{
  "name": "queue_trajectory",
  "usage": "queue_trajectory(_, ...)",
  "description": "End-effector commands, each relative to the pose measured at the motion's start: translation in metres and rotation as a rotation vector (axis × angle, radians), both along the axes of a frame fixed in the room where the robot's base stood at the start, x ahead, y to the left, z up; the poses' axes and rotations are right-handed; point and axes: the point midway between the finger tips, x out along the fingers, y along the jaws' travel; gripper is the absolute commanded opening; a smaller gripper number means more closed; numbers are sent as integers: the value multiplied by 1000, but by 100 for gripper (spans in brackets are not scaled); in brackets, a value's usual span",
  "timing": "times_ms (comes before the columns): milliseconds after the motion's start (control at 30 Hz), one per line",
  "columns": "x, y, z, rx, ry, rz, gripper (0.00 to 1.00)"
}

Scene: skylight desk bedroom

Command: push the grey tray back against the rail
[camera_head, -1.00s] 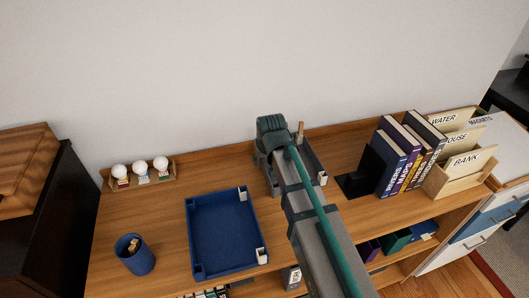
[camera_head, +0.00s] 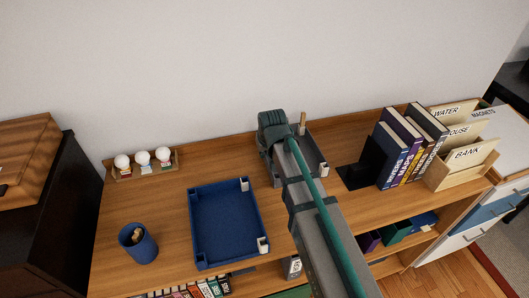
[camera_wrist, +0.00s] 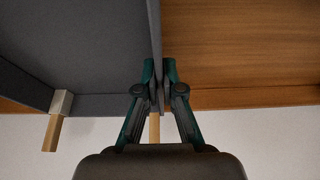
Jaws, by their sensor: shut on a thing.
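The grey tray (camera_head: 313,151) stands on the wooden desk near its back edge, partly hidden behind my arm in the head view. In the wrist view the tray (camera_wrist: 75,45) fills the upper left. My gripper (camera_wrist: 160,65) is shut on the tray's side wall (camera_wrist: 155,25), with one finger on each face. In the head view my gripper (camera_head: 278,148) is mostly hidden by my own wrist. The wooden rail (camera_head: 350,120) runs along the back of the desk. I cannot tell whether the tray touches it.
A blue tray (camera_head: 228,224), a blue cup (camera_head: 143,251) and a rack of white balls (camera_head: 145,169) stand to the left. Books (camera_head: 405,155) with a black bookend (camera_head: 355,177) and a wooden file holder (camera_head: 452,172) stand to the right. Bare desk lies left of my gripper.

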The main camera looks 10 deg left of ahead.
Motion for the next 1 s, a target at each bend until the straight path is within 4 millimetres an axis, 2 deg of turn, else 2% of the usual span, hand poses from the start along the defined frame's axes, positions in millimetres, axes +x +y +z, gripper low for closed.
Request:
queue_trajectory(67,0,0,0,0,0,0,0)
queue_trajectory(100,0,0,0,0,0,0,9)
queue_trajectory(267,0,0,0,0,0,0,35)
queue_trajectory(667,-2,-1,4,0,0,0,35)
queue_trajectory(867,-10,-4,25,1,-3,0,35)
queue_trajectory(1000,-19,-8,49,1,-3,0,35)
